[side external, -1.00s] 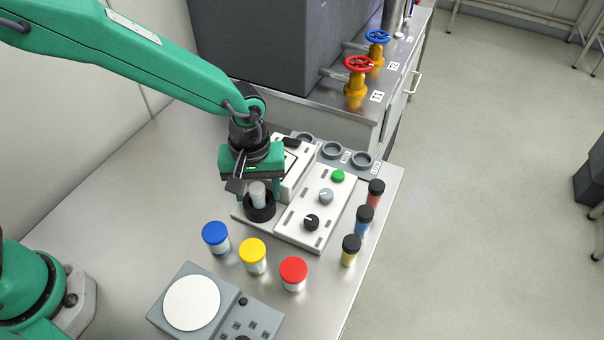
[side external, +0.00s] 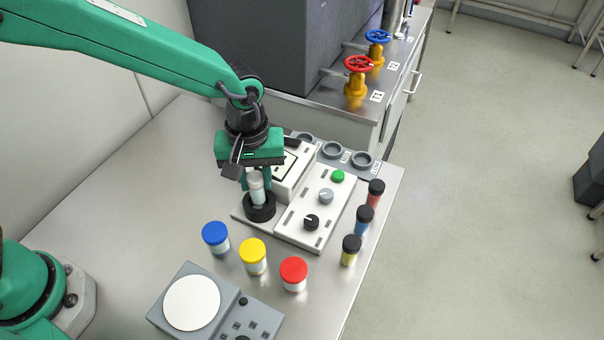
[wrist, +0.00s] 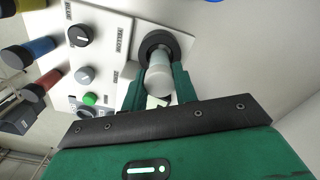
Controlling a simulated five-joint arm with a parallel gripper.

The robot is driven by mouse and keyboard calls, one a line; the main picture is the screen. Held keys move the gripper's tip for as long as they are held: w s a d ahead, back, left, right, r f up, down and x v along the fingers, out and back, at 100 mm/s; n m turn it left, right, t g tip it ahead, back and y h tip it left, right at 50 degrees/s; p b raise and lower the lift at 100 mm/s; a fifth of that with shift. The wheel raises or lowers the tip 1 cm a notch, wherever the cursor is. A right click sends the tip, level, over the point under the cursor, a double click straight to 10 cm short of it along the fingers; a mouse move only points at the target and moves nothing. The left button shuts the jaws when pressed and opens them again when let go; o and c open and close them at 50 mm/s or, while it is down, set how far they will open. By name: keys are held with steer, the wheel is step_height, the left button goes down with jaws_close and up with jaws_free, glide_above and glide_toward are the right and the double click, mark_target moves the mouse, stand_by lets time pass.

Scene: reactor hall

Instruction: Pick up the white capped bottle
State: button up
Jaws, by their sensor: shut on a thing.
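The white capped bottle (side external: 257,192) is upright, over the black ring holder (side external: 260,210) on the white device; its lower end overlaps the ring, and I cannot tell whether it is clear of it. My gripper (side external: 255,182) points down and is shut on the bottle's upper part. In the wrist view the bottle (wrist: 159,80) sits between the green fingers of my gripper (wrist: 158,86), with the black ring (wrist: 150,40) beyond it. The fingers partly hide the bottle.
The white control panel (side external: 300,222) with a green button and knobs stands right of the holder. Blue (side external: 215,234), yellow (side external: 253,252) and red (side external: 294,271) capped jars stand in front. Black-capped vials (side external: 364,218) line the right. The table's left is clear.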

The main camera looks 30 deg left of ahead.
steer(key=s+d+r, duration=0.5)
steer(key=s+r, duration=0.2)
steer(key=s, duration=0.3)
steer(key=shift+s+r, duration=0.25)
steer(key=shift+r, duration=0.15)
steer(key=shift+d, duration=0.1)
